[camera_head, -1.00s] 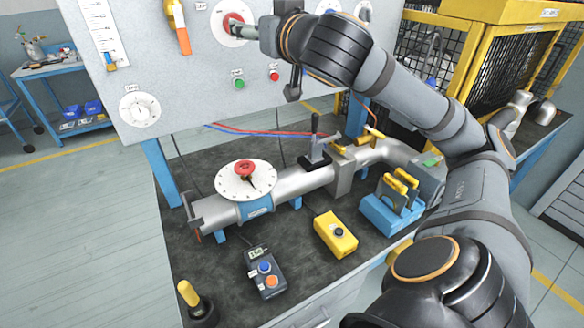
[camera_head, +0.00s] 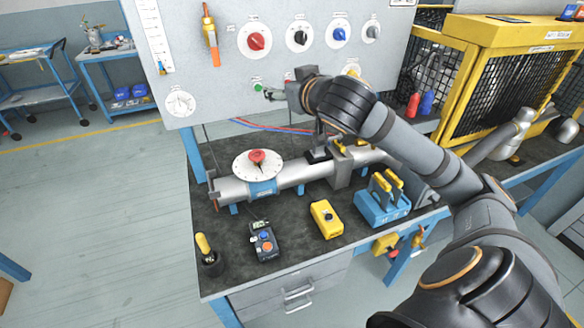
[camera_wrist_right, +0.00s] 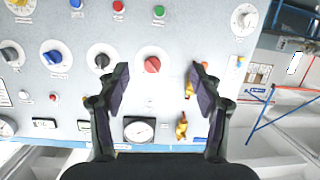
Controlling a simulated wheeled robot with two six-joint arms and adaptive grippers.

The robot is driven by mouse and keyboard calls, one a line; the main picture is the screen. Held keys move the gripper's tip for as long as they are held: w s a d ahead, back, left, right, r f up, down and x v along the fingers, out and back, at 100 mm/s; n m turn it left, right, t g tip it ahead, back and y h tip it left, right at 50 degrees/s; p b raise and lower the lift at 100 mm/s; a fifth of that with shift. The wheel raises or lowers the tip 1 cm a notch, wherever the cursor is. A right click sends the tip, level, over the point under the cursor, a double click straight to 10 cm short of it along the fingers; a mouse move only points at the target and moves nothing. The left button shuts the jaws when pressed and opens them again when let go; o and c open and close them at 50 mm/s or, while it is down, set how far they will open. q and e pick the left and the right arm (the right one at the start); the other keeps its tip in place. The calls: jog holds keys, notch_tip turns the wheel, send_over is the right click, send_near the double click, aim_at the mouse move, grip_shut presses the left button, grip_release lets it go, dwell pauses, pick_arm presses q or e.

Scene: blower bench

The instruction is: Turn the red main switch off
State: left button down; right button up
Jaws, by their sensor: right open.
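The red rotary switch (camera_head: 256,41) sits on a round white plate at the left of the knob row on the grey upright panel (camera_head: 215,85). It also shows in the right wrist view (camera_wrist_right: 152,64), between the two fingers in the picture. I cannot read its position marks. My right gripper (camera_head: 271,93) is below the switch in the head view, near the small green button (camera_head: 258,87), and apart from the switch. In the right wrist view the right gripper (camera_wrist_right: 159,78) has its fingers wide apart with nothing between them touching. My left gripper is not in view.
Black (camera_head: 299,38), blue (camera_head: 338,35) and grey (camera_head: 372,32) knobs continue the row. An orange-handled tool (camera_head: 210,35) hangs left of the switch. Below stand a pipe with a red-knobbed dial (camera_head: 257,163), a yellow box (camera_head: 326,219) and a handheld unit (camera_head: 263,242).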

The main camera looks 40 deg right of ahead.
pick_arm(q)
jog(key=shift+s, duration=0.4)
pick_arm(e)
jog(key=s+a+f+g, duration=0.1)
jog(key=f+g, duration=0.1)
jog(key=f, duration=0.7)
jog(key=s+a+f+n+g, duration=0.1)
jog(key=s+a+f, duration=0.1)
jog(key=f, duration=0.7)
jog(key=shift+s+f+g+y, duration=0.15)
jog(key=shift+s+g+y, duration=0.15)
jog(key=shift+g+y, duration=0.1)
